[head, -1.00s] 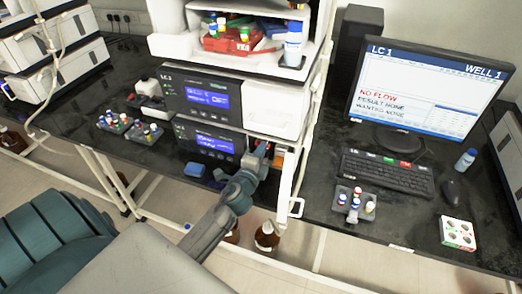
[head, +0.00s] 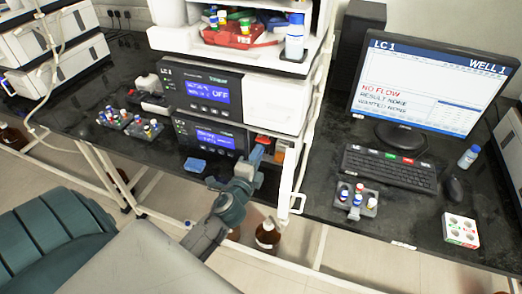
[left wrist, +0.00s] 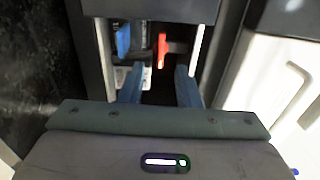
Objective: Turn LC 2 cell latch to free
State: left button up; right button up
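A red latch (left wrist: 162,50) stands upright inside the narrow bay of the instrument stack in the left wrist view. It shows as a small orange-red piece (head: 263,140) beside the lower display module in the head view. My left gripper (left wrist: 158,84) is open, with its two blue-grey fingers apart at the bay mouth. The latch lies ahead of the gap between them, and I see no contact. In the head view the left gripper (head: 258,150) reaches up to the bay's front. The label that would tell which stack this is is too small to be sure of. My right gripper is out of view.
A blue part (left wrist: 123,40) sits left of the latch in the bay. A white frame post (head: 302,140) with a handle stands right of the stack. Vial racks (head: 148,131) are on the left bench, and brown bottles stand below. The monitor (head: 430,80) reads LC 1, NO FLOW.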

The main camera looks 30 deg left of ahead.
pick_arm(q)
jog(key=b+v, duration=0.1)
jog(key=v, duration=0.5)
dwell(0.4)
